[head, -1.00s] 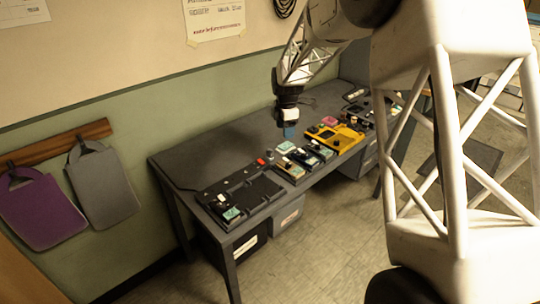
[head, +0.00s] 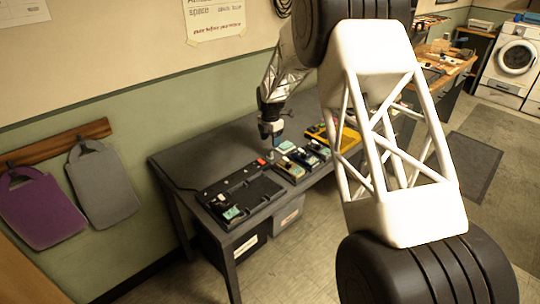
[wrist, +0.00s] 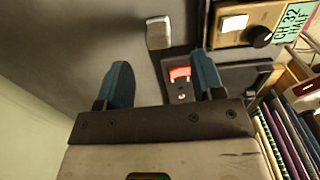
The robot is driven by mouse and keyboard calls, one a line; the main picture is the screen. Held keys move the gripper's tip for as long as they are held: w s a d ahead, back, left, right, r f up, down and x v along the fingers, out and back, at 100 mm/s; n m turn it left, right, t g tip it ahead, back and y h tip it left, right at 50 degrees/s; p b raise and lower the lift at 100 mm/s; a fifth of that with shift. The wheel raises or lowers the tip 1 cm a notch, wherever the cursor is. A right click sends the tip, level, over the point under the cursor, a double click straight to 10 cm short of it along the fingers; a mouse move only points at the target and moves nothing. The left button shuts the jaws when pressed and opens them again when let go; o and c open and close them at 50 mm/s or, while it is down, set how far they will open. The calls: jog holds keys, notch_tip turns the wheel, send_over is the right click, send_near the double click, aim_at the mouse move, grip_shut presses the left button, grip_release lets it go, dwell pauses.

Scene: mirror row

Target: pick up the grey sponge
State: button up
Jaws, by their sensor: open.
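A small grey block with a paler edge (wrist: 158,33) lies on the dark table top in the wrist view. It looks like the grey sponge, but I cannot be sure.
A black unit with a red switch (wrist: 180,73) sits by the right finger. A tan box with a black knob (wrist: 260,37) is at upper right. In the head view a black tray (head: 240,196) and several devices line the table's front (head: 228,235). The back is clear.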

aim_at(270, 149)
jog(key=shift+f, duration=1.3)
jog(key=shift+w+f, duration=0.1)
jog(key=shift+f, duration=2.5)
jog(key=c, duration=1.1)
jog(key=shift+o, duration=0.2)
jog(key=shift+r, duration=5)
